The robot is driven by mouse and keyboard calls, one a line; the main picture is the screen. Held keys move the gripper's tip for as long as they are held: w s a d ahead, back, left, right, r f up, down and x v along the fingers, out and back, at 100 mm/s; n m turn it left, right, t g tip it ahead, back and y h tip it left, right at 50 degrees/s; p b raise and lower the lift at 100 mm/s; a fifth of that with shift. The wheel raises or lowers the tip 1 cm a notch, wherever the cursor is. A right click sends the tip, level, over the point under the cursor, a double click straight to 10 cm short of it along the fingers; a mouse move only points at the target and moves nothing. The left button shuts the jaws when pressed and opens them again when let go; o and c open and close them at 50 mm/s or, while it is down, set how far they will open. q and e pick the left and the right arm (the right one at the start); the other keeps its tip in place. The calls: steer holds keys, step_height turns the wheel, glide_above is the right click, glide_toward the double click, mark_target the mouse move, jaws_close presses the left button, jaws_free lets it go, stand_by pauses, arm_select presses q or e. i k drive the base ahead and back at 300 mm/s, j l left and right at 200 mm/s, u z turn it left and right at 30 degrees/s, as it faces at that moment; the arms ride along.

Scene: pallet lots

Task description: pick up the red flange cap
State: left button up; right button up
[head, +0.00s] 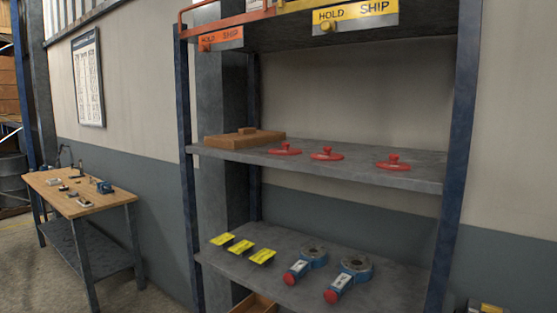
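Three red flange caps with raised knobs sit on the middle grey shelf (345,174) of the blue-posted rack. One cap (285,151) is at the left, one cap (327,155) is near the middle, and one cap (393,164) is farther right. They look alike and stand apart from one another. Neither of my grippers is in view.
A brown wooden piece (228,141) lies left of the caps. The lower shelf holds several yellow tags (240,247) and two blue fittings with red ends (307,261). Signs reading HOLD SHIP (356,16) hang above. A wooden workbench (80,191) stands left.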

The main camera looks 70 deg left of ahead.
mark_target(392, 165)
steer(key=u, duration=1.55)
steer(key=l+u, duration=0.4)
steer(key=l, duration=0.3)
